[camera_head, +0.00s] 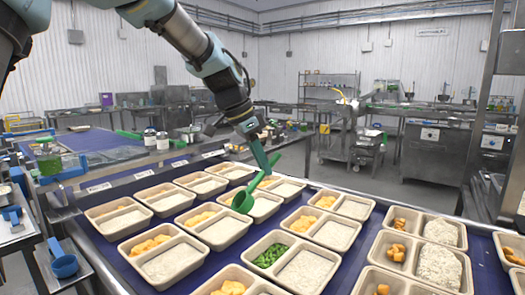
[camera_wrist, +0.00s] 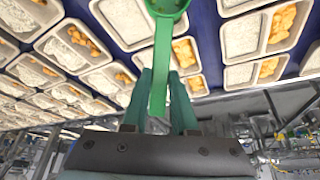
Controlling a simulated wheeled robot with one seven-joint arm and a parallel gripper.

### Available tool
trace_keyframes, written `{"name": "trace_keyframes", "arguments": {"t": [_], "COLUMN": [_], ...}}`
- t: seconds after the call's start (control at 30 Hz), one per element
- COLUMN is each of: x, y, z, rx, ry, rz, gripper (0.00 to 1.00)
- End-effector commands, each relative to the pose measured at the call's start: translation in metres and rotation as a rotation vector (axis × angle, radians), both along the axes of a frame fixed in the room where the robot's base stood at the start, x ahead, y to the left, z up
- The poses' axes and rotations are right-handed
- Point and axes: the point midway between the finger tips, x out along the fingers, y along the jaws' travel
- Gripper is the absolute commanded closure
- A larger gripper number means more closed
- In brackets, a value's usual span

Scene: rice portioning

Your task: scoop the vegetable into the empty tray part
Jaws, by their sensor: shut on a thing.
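My gripper (camera_head: 263,160) is shut on the handle of a green scoop (camera_head: 242,202) above the back-middle trays. The scoop's bowl hangs over a two-part tray (camera_head: 265,212) and hides part of it; I cannot tell whether the bowl holds anything. In the wrist view the gripper's fingers (camera_wrist: 161,85) grip the green scoop (camera_wrist: 161,50), whose bowl is at the top edge. A front tray (camera_head: 251,247) has green vegetable (camera_head: 270,256) in its left part and rice in its right part.
Several other two-part trays with rice and yellow or orange pieces (camera_head: 150,243) stand on the blue conveyor (camera_head: 350,268). A blue scoop (camera_head: 63,265) is at the left edge. Jars (camera_head: 162,140) stand on the table behind.

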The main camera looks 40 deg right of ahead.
Motion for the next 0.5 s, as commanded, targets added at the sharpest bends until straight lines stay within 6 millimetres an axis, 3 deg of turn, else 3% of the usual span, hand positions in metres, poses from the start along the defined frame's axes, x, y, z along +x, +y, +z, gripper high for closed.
{"name": "trace_keyframes", "arguments": {"t": [0.5], "x": [-0.0008], "y": [-0.0007], "z": [0.0098], "rx": [0.177], "ry": [-0.047], "rz": [-0.003], "gripper": [1.00]}}
